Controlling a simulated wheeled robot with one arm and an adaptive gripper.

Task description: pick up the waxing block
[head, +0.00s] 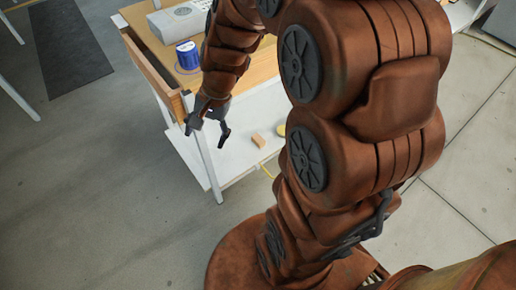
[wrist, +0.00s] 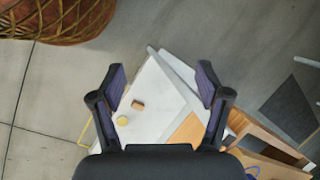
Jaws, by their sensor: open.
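A small tan-brown block (head: 258,140), the one block-shaped thing that fits the waxing block, lies on the white lower shelf (head: 237,122) of a bench. It also shows in the wrist view (wrist: 137,105), left of the middle between the fingers. My gripper (head: 206,134) is open and empty, hanging to the left of the block by the bench's near leg, above the floor or shelf edge. In the wrist view, the open fingers (wrist: 161,68) are wide apart, with the shelf well beyond them. Nothing touches the block.
A yellow round piece (head: 281,130) lies near the block, partly hidden by my arm in the head view. The wooden bench top (head: 256,62) overhangs the shelf and carries a blue tub (head: 187,55) and a grey box (head: 176,22). A bench leg (head: 209,165) stands close to my gripper.

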